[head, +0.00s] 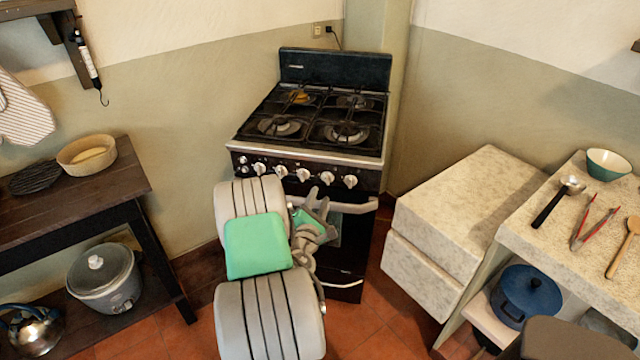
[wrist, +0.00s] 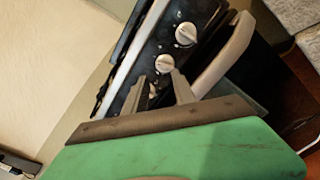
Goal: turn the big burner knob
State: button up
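The black stove (head: 338,159) stands against the wall, with a row of several white knobs along its front panel. These include a left knob (head: 259,168), a middle knob (head: 303,174) and a right knob (head: 350,181). Nothing legible marks which one is the big burner knob. My gripper (head: 319,197) is just in front of the panel, below the knobs right of the middle. In the wrist view my gripper (wrist: 158,88) has its two fingers apart, pointing at the panel. One white knob (wrist: 164,63) shows just beyond the fingertips and another (wrist: 186,33) farther along. I cannot tell whether the fingers touch anything.
The pale oven handle (head: 370,205) runs below the knobs, close to my gripper; it also shows in the wrist view (wrist: 224,55). A stone-topped block (head: 465,205) stands right of the stove, and a dark wooden table (head: 75,195) stands left.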

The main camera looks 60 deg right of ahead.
aim_at(326, 180)
jog(key=d+m+p, duration=0.1)
jog(key=d+m, duration=0.1)
jog(key=m, duration=0.6)
jog(key=w+d+m+p, duration=0.1)
jog(key=d+m, duration=0.2)
jog(key=m, duration=0.5)
jog(key=d+m+p, duration=0.1)
jog(key=d+m, duration=0.1)
jog(key=m, duration=0.6)
jog(key=shift+w+d+f, duration=0.35)
jog(key=shift+w+d, duration=0.05)
jog(key=shift+c, duration=0.3)
grip_shut()
